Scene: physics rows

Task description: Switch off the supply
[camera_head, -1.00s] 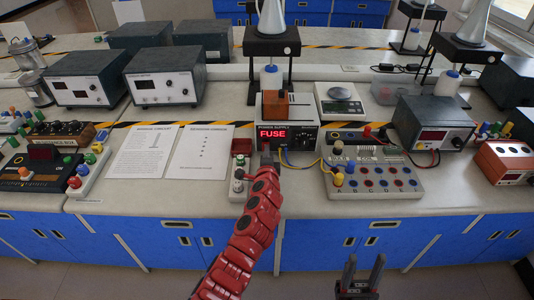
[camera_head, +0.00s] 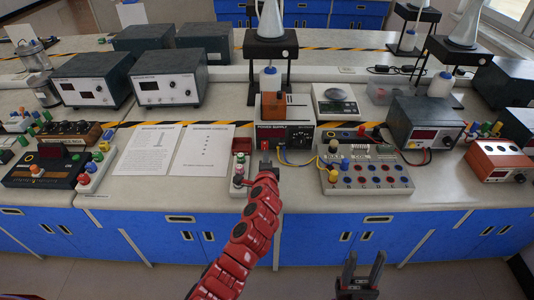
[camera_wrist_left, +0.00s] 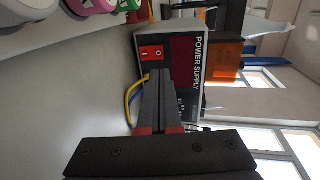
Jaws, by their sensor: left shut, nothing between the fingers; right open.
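The power supply (camera_head: 300,137) is a dark box on the bench with an orange block (camera_head: 283,105) on top. Its display is dark. It also shows turned sideways in the wrist view (camera_wrist_left: 197,85). There its red rocker switch (camera_wrist_left: 152,53), marked I and O, sits on the front panel. My left gripper (camera_head: 265,164) is in front of the supply's left part, shut and empty. In the wrist view its fingertips (camera_wrist_left: 160,73) are just short of the panel, beside the switch; I cannot tell whether they touch. My right gripper (camera_head: 361,262) is open and empty in front of the bench.
A yellow and blue wire (camera_head: 300,162) run from the supply to a circuit board (camera_head: 370,178) on the right. A red-and-white terminal block (camera_head: 240,165) stands just left of my left gripper. Two paper sheets (camera_head: 200,150) lie left of that. A scale (camera_head: 337,103) stands behind.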

